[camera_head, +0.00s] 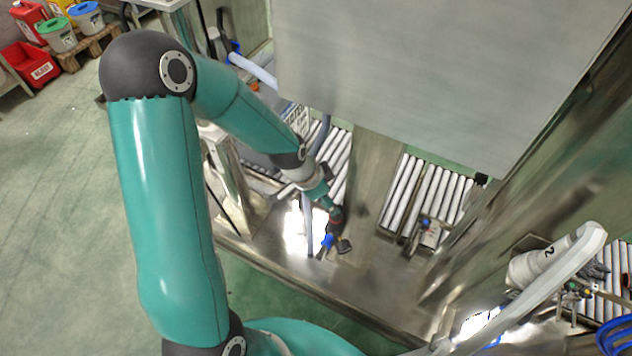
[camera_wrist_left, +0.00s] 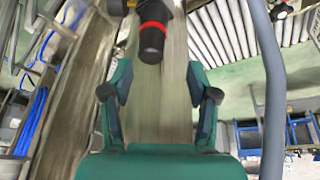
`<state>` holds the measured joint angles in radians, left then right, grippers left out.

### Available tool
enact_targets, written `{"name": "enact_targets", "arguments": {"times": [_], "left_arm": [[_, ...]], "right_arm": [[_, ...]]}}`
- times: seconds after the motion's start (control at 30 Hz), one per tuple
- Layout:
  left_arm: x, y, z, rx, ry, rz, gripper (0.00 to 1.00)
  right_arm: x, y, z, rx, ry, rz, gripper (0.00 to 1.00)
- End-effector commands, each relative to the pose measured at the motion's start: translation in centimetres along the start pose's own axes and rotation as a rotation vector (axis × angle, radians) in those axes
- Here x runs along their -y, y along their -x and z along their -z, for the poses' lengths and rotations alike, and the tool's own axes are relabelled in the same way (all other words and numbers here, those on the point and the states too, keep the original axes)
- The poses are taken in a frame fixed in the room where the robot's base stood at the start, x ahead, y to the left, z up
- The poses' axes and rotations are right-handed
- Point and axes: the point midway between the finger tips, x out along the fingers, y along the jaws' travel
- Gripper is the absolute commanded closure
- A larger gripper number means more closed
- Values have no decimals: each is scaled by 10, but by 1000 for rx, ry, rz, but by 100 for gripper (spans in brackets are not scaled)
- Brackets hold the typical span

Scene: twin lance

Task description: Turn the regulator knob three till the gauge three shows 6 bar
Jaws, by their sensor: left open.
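A black cylindrical knob with a red ring (camera_wrist_left: 152,38) shows at the top middle of the left wrist view. I cannot read a number on it. My left gripper (camera_wrist_left: 160,95) is open, its two teal fingers apart below the knob in the picture, with nothing between them. In the head view my left arm reaches down to the right, and the gripper (camera_head: 320,190) is small beside a red-ringed dark part (camera_head: 336,214). Whether they touch is unclear. No gauge face can be read. My right gripper is not in view.
A large grey panel (camera_head: 430,75) fills the upper right of the head view. White rollers (camera_head: 430,190) lie below it. A pale hose-like tube (camera_head: 555,285) crosses the lower right. In the left wrist view a grey upright tube (camera_wrist_left: 271,90) stands right of my gripper.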

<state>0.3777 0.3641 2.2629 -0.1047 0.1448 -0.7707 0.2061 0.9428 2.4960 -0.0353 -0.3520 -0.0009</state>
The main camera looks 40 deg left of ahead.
Motion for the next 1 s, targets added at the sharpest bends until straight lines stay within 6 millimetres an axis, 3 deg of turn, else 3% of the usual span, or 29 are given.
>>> {"name": "enact_targets", "arguments": {"times": [0.03, 0.2, 0.43, 0.83, 1.0], "left_arm": [[1, 14, 2, -4, 0, 5, 40], [2, 45, 3, -4, -1, 3, 40], [3, 65, 4, -3, 0, -1, 40], [1, 65, 4, 2, -3, -8, 40], [-27, 34, -1, 53, -35, -88, 40]], "right_arm": [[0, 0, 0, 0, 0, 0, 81], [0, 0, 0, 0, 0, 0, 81], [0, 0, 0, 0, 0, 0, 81], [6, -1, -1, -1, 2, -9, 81], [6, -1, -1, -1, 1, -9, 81]]}}
